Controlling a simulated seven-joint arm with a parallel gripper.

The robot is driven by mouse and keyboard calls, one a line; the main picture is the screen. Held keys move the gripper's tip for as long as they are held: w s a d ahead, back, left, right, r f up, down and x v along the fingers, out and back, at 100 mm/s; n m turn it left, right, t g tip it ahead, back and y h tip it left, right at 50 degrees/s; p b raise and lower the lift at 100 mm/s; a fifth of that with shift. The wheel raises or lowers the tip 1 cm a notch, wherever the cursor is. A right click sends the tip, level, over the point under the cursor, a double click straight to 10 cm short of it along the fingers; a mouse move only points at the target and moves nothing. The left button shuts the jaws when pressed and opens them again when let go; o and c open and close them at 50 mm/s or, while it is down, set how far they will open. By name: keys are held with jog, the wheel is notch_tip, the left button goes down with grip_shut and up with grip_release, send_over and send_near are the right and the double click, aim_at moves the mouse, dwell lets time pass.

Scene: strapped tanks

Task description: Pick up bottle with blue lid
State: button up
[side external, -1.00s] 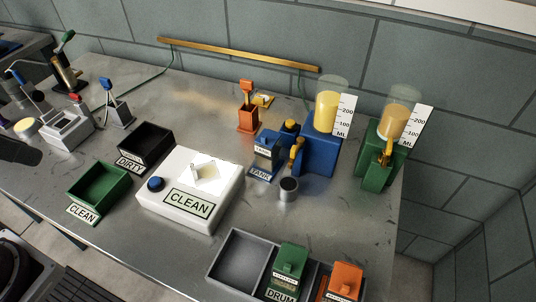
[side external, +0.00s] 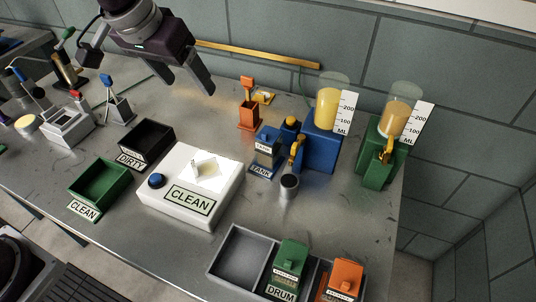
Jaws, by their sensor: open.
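The bottle with the blue lid (side external: 266,143) is a small squarish container with a grey-blue body. It stands upright on a blue base labelled TANK, right of the table's middle. My gripper (side external: 187,88) is at the upper left of it, high above the table and well apart from it. The two dark fingers point down, spread apart, with nothing between them.
A white CLEAN box (side external: 218,208) with a blue knob stands left of the bottle. A blue dispenser (side external: 320,152) is close on its right, with a small dark cup (side external: 289,187) in front. An orange holder (side external: 248,114) stands behind. A green dispenser (side external: 377,165) is farther right.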

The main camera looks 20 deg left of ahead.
aim_at(263, 133)
jog(key=shift+m, duration=0.4)
jog(key=w+d+f, duration=0.3)
jog(key=f, duration=0.2)
jog(key=w+d+f, duration=0.3)
jog(key=d+f, duration=0.1)
jog(key=f, duration=0.2)
jog(key=w+d+f, duration=0.2)
jog(key=d+f, duration=0.2)
jog(key=f, duration=0.1)
jog(key=shift+w+f, duration=0.35)
jog(key=shift+w, duration=0.05)
jog(key=x, duration=0.7)
jog(key=shift+w+d+f, duration=0.2)
jog(key=shift+w+f, duration=0.05)
jog(key=shift+f, duration=0.1)
grip_shut()
